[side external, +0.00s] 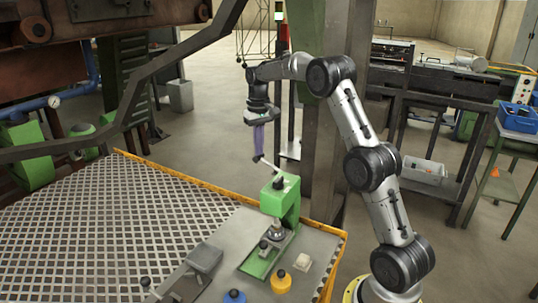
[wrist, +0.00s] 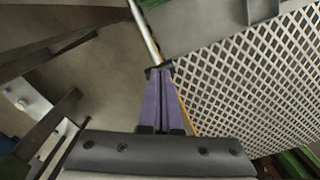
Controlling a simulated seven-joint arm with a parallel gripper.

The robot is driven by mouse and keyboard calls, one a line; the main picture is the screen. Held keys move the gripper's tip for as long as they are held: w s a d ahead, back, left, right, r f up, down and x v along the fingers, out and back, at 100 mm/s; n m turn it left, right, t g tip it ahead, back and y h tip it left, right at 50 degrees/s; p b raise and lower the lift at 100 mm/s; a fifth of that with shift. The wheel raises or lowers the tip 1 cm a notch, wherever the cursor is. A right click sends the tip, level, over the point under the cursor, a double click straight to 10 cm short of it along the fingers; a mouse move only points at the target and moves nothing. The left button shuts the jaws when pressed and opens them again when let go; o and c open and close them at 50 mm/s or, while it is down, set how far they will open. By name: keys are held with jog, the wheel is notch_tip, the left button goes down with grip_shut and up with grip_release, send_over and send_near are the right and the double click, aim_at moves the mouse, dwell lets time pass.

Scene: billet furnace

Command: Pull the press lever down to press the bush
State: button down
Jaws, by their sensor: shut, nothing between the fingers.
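The green press (side external: 288,207) stands at the front of the bench. Its silver lever (side external: 269,167) slants up and to the left from the press head; the lever also crosses the top of the wrist view (wrist: 143,32). My gripper (side external: 258,155) has purple fingers pointing down at the lever's free end. In the wrist view the fingers (wrist: 157,73) are together with nothing between them, their tips at the lever's dark end. Whether they touch it I cannot tell. Metal parts (side external: 275,232) show under the press head; the bush cannot be made out clearly among them.
A post (side external: 325,160) stands behind the press.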

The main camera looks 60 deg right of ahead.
aim_at(257, 159)
jog(key=shift+f, duration=0.55)
jog(key=shift+w+f, duration=0.1)
jog(key=shift+f, duration=0.3)
jog(key=shift+w+f, duration=0.4)
jog(key=shift+f, duration=0.15)
dwell(1.2)
jog(key=shift+s+a+f, duration=0.1)
jog(key=shift+f, duration=0.75)
dwell(0.4)
jog(key=shift+f, duration=0.65)
dwell(0.7)
jog(key=shift+r, duration=5)
jog(key=shift+r, duration=0.1)
